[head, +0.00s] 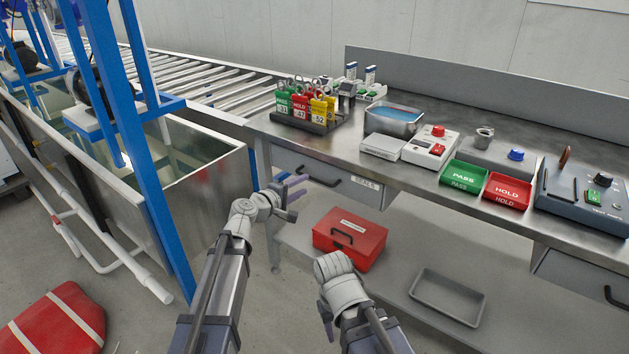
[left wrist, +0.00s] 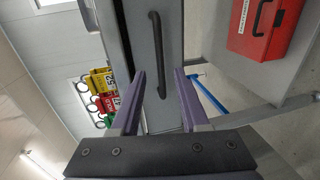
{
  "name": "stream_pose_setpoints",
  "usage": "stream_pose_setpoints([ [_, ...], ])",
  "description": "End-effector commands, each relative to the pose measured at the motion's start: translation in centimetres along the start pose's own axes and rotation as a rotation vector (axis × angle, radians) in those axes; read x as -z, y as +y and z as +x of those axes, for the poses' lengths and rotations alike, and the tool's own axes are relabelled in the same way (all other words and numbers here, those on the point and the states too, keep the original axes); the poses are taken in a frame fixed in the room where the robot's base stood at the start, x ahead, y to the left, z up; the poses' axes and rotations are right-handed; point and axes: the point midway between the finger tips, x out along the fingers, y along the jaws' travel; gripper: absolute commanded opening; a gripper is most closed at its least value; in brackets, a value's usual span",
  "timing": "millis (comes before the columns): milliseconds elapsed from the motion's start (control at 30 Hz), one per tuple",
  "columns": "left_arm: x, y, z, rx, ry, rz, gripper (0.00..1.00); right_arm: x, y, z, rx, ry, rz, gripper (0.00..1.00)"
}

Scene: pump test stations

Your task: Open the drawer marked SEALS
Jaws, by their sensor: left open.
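The SEALS drawer (head: 293,163) is a grey drawer under the left part of the steel bench, with a white SEALS label (head: 367,184) at its right. It looks shut. Its dark bar handle (head: 321,177) also shows in the left wrist view (left wrist: 154,50). My left gripper (head: 293,189) is open in front of the drawer, near the handle's left end. In the left wrist view its purple fingers (left wrist: 160,78) stand on either side of the handle's line, with nothing gripped. My right arm is low in the middle; its fingers are not clear.
A red case (head: 350,239) and a grey tray (head: 447,297) are on the lower shelf. Tags on a rack (head: 306,118), a metal basin (head: 394,119) and PASS (head: 464,177) and HOLD (head: 507,191) trays stand on the bench. A blue frame post (head: 157,160) and tank are at left.

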Motion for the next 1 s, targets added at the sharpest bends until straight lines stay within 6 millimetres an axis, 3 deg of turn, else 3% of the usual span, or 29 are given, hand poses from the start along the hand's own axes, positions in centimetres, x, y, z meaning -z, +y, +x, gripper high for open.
stream_pose_setpoints([
  [433,0.1,-0.1,6.4,0.001,-0.001,0.002,0.45,0.1,-0.1,1.4,0.000,0.001,-0.002,0.50],
  [767,0.0,0.0,7.1,0.001,0.001,0.001,0.45,0.1,-0.1,1.4,0.000,0.001,-0.002,0.50],
  [1000,0.0,-0.1,7.1,0.001,0.000,0.002,0.21,0.1,-0.1,1.4,0.000,0.001,-0.002,0.50],
])
